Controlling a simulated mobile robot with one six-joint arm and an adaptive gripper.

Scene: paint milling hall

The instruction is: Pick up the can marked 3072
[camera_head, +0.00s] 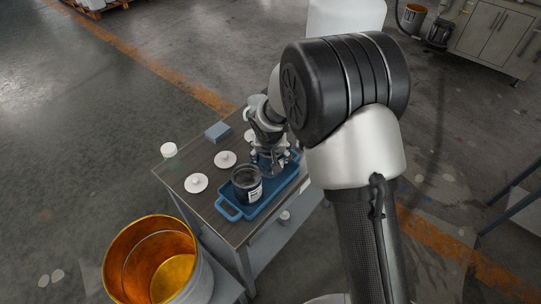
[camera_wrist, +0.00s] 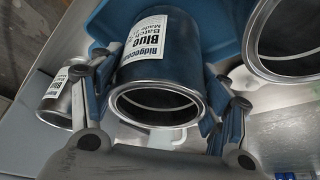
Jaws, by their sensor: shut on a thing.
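My gripper (camera_wrist: 158,95) is shut on a dark can (camera_wrist: 185,62) in the wrist view, with one finger on each side of it. The can's white label reads "Ridgecote Blue Batch", but I cannot read its number. In the head view my gripper (camera_head: 270,158) is over the far part of the blue tray (camera_head: 229,212), and it mostly hides the held can. Another open can (camera_head: 247,186) stands upright in the near part of the tray. I cannot tell whether the held can touches the tray.
A smaller labelled can (camera_wrist: 58,103) shows left in the wrist view. White lids (camera_head: 196,183), a blue block (camera_head: 217,131) and a white pot (camera_head: 169,149) are on the table (camera_head: 180,173). A large orange-lined bucket (camera_head: 205,285) stands at front left. Floor is open to the left.

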